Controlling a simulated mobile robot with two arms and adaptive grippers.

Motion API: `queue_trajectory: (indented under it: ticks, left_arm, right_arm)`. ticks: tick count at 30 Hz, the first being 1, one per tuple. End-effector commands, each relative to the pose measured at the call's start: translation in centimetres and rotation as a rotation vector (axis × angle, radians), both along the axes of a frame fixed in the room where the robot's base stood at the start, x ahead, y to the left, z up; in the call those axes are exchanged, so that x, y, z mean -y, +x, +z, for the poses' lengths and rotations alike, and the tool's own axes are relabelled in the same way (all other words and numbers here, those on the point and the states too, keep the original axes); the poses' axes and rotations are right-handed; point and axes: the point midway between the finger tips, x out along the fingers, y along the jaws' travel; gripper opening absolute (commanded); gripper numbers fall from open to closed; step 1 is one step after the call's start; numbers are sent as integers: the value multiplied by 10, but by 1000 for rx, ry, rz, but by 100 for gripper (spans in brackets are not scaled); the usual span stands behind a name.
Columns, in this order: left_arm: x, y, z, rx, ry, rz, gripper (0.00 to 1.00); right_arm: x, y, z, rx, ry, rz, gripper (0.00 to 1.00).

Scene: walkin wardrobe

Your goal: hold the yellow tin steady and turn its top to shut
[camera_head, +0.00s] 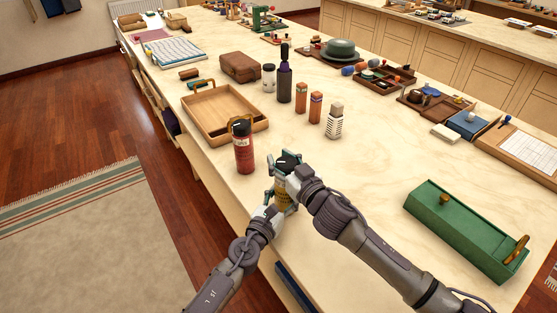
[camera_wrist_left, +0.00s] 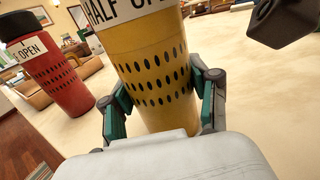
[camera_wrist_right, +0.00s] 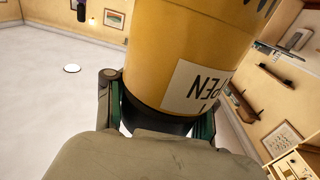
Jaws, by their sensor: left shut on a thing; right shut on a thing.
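The yellow tin (camera_head: 283,198) stands near the table's front edge, mostly hidden by my grippers in the head view. In the left wrist view its yellow body (camera_wrist_left: 150,60) has rows of dark slots and a white label, partly cut off, reading "HALF OP…". My left gripper (camera_wrist_left: 165,97) is shut around the body, a finger on each side. In the right wrist view the tin appears upside down, with its black top (camera_wrist_right: 155,120) between the fingers. My right gripper (camera_wrist_right: 160,112) is shut on that top.
A red tin (camera_head: 243,155) with a black top stands close by on the left; its label (camera_wrist_left: 27,48) ends in "OPEN". A wooden tray (camera_head: 222,135), a white slotted bottle (camera_head: 334,122) and other bottles stand behind. A green box (camera_head: 465,232) lies right. The table between is clear.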

Motion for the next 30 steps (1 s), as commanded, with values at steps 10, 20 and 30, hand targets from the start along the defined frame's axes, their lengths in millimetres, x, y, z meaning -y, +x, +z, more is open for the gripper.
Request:
queue_trajectory:
  ticks: [10, 20, 30]
  left_arm:
    - [-6, 3, -1, -1, 0, 14, 16]
    - [-5, 3, -1, -2, -1, 13, 16]
    - [-5, 3, -1, -2, -1, 12, 16]
  right_arm:
    - [2, 1, 1, -2, 8, -211, 14]
    - [7, 2, 0, -3, 0, -288, 14]
    - [8, 2, -1, -3, -3, -293, 14]
